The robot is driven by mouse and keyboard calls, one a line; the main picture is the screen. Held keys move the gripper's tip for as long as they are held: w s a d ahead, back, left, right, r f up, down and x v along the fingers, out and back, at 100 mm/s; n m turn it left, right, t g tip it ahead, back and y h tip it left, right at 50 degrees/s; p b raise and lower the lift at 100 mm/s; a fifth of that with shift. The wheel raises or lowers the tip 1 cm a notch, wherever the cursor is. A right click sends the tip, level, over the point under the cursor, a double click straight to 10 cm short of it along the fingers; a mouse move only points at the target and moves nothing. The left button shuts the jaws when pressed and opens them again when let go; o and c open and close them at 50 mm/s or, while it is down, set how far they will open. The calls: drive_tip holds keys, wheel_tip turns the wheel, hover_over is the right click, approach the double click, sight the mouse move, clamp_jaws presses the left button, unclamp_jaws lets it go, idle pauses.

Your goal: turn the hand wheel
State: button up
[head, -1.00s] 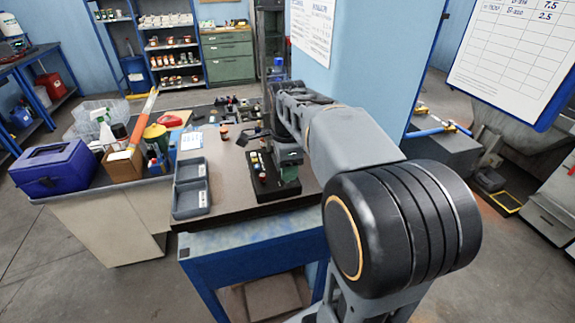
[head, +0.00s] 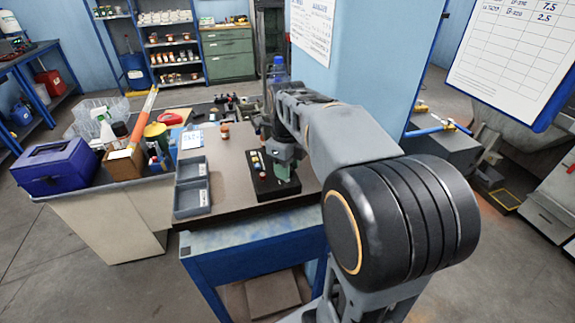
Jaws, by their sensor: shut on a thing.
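A small green bench device (head: 284,168) stands on a black base (head: 272,189) on the brown-topped bench. My arm comes in from the right and reaches over the device. My gripper (head: 264,128) is a small dark shape at the device's top, partly covered by my own wrist. It is shut on a part there, which I take to be the hand wheel. The wheel's rim and the fingertips are too small and hidden to make out. Small yellow and white pieces (head: 256,161) sit on the base, left of the green body.
Two grey trays (head: 191,188) lie at the bench's left edge. A small orange-brown jar (head: 225,131) stands behind them. A blue toolbox (head: 54,166) and a wooden box (head: 123,163) are on the left counter. A blue pillar (head: 355,70) rises behind my arm.

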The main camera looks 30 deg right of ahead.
drive_tip(key=shift+m, duration=0.4)
drive_tip(key=o, duration=0.9)
drive_tip(key=shift+s, duration=0.1)
drive_tip(key=shift+r, duration=0.15)
drive_tip(key=shift+r+p, duration=0.45)
wheel_tip(320, 180, up, 7)
drive_tip(key=p, duration=0.6)
drive_tip(key=shift+f, duration=0.1)
